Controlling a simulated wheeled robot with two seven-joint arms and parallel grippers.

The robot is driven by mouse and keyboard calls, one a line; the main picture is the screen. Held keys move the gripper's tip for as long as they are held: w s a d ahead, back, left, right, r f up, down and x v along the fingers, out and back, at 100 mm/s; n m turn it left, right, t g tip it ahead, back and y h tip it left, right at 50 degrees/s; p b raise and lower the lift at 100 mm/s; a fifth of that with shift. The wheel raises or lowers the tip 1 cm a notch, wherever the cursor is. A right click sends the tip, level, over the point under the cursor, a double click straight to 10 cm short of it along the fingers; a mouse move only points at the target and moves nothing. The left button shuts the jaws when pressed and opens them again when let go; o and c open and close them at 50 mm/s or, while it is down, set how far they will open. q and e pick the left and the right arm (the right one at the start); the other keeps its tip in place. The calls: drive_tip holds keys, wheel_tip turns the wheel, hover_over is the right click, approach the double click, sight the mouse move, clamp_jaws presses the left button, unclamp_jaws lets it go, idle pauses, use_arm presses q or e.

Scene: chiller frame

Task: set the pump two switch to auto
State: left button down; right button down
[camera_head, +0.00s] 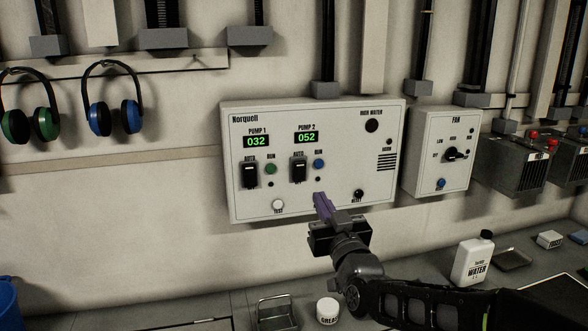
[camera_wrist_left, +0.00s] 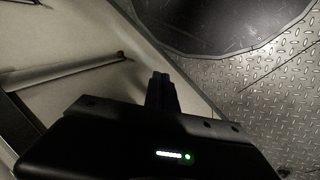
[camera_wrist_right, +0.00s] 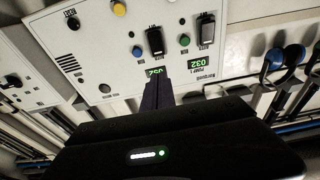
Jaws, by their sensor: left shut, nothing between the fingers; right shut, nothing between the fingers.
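The pump two switch (camera_head: 298,169) is a black switch under the PUMP 2 display (camera_head: 306,137), which reads 052, with AUTO printed above it. Its exact position is too small to tell. It also shows in the upside-down right wrist view (camera_wrist_right: 155,40), beyond my fingers. My right gripper (camera_head: 322,203) is shut and empty, in front of the lower panel, below and right of that switch in the head view. Its shut fingers show in the right wrist view (camera_wrist_right: 157,94). My left gripper (camera_wrist_left: 161,92) is shut and empty, seen only in the left wrist view, over pale and metal-plate surfaces.
The pump one switch (camera_head: 249,175) sits left of it. A blue RUN lamp (camera_head: 319,164) is close on the right, with a white TEST button (camera_head: 278,204) and black RESET knob (camera_head: 358,194) below. The FAN box (camera_head: 440,150) stands right. A grease tub (camera_head: 327,311) and water bottle (camera_head: 473,258) stand below.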

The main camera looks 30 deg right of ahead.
drive_tip(key=p, duration=0.3)
approach(299, 162)
drive_tip(key=x, duration=0.6)
drive_tip(key=shift+w+d, duration=0.2)
drive_tip(key=shift+w, duration=0.15)
drive_tip(key=shift+w+r+g+p, duration=0.25)
drive_tip(key=shift+r+p, duration=0.2)
drive_tip(key=shift+p, duration=0.3)
drive_tip(key=shift+w+d+f+g, duration=0.1)
drive_tip(key=shift+f+g, duration=0.1)
drive_tip(key=shift+g, duration=0.05)
drive_tip(key=shift+f, duration=0.1)
